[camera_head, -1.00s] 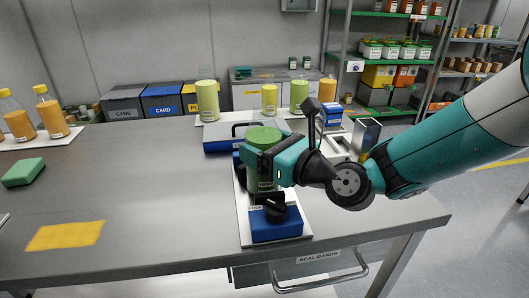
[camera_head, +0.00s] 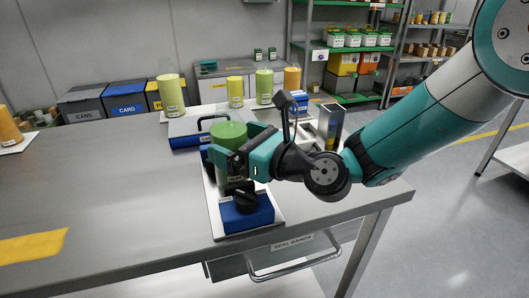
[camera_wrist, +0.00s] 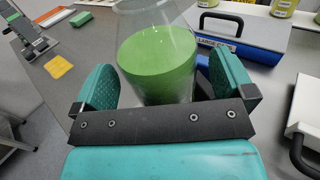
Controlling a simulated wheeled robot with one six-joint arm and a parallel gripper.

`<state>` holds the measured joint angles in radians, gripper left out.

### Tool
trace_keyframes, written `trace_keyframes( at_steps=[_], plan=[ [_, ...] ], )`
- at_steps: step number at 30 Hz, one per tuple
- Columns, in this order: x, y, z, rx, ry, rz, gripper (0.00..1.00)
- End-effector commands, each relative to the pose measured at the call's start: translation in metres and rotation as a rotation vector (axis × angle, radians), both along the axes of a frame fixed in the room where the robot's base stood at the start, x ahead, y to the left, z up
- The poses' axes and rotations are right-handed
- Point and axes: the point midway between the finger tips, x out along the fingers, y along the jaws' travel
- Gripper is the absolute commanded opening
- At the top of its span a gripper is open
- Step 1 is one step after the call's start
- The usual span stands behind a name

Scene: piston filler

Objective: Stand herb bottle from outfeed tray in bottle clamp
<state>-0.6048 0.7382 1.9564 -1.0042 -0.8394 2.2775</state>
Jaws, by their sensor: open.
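The herb bottle (camera_head: 231,137), clear with green contents, stands upright at the bottle clamp, behind the clamp's blue block (camera_head: 246,218) with its black knob (camera_head: 246,200). Its foot is hidden, so I cannot tell how it sits in the clamp. My gripper (camera_head: 236,152) is open, with a finger on either side of the bottle. In the wrist view the bottle (camera_wrist: 158,55) rises between the two teal fingers, with a visible gap at the right finger. The outfeed tray (camera_head: 200,109), white, is at the back of the table with several filled bottles.
A blue case with a black handle (camera_head: 190,139) lies just behind the clamp. A metal upright box (camera_head: 329,125) stands to its right. A yellow patch (camera_head: 30,247) marks the front left. A drawer (camera_head: 290,250) hangs under the front edge.

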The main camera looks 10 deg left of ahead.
Motion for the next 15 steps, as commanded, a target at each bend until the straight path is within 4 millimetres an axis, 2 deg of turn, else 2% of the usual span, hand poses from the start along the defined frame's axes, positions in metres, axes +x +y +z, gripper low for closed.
trace_keyframes(
  at_steps=[3, 9, 15],
  plan=[
    [-0.008, -0.027, -0.004, 0.0, 0.002, -0.005, 1.0],
    [-0.024, -0.067, -0.003, 0.0, 0.003, -0.005, 1.0],
    [-0.034, -0.09, -0.001, 0.0, 0.0, -0.002, 1.0]
  ],
)
